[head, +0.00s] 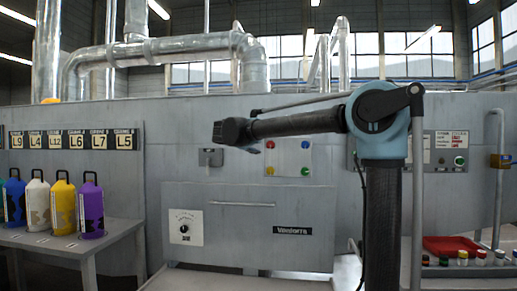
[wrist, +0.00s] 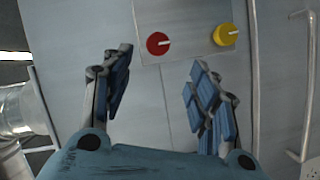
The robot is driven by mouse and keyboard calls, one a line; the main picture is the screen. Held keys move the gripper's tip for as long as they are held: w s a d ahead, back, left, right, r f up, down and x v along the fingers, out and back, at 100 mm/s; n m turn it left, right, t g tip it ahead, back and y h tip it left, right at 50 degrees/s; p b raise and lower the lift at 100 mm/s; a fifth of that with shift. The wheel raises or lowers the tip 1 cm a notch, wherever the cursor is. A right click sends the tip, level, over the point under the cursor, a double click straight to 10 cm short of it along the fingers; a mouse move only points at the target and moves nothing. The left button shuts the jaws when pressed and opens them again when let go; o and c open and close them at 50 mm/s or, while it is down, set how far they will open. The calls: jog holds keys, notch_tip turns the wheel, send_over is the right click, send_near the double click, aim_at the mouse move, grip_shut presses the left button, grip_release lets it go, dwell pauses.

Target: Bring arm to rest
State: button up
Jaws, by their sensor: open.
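My arm stretches from its blue shoulder joint leftward across the head view, roughly level, in front of the grey machine wall. My gripper (head: 240,140) is at the arm's far end and looks small and dark there; its fingers are hard to make out in that view. In the wrist view my gripper (wrist: 161,62) shows two blue-padded fingers spread wide apart, with nothing between them. Behind the fingers is the grey panel with a red knob (wrist: 158,43) and a yellow knob (wrist: 225,35).
The knob panel (head: 288,158) is on the wall right of my gripper. A red tray (head: 450,245) and several small capped jars are at the right.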

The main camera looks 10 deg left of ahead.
jog(key=shift+d, duration=0.1)
jog(key=s+d+f+m+g, duration=0.1)
jog(key=s+d+f+g, duration=0.15)
jog(key=d+f, duration=0.55)
jog(key=s+d+f+m+g, duration=0.2)
jog(key=s+d+f, duration=0.2)
jog(key=d, duration=0.7)
jog(key=s+d+f+m+g, duration=0.2)
jog(key=s+d+f+g, duration=0.2)
jog(key=s+d+f, duration=0.65)
jog(key=s+d+f+m+g+y, duration=0.1)
jog(key=s+f+m+g+y, duration=0.1)
jog(key=s+f, duration=1)
jog(key=s+d+f+m+g+y, duration=0.2)
jog(key=s+f+y, duration=0.2)
jog(key=s+f, duration=0.8)
notch_tip(320, 180, down, 2)
jog(key=shift+s+f, duration=0.15)
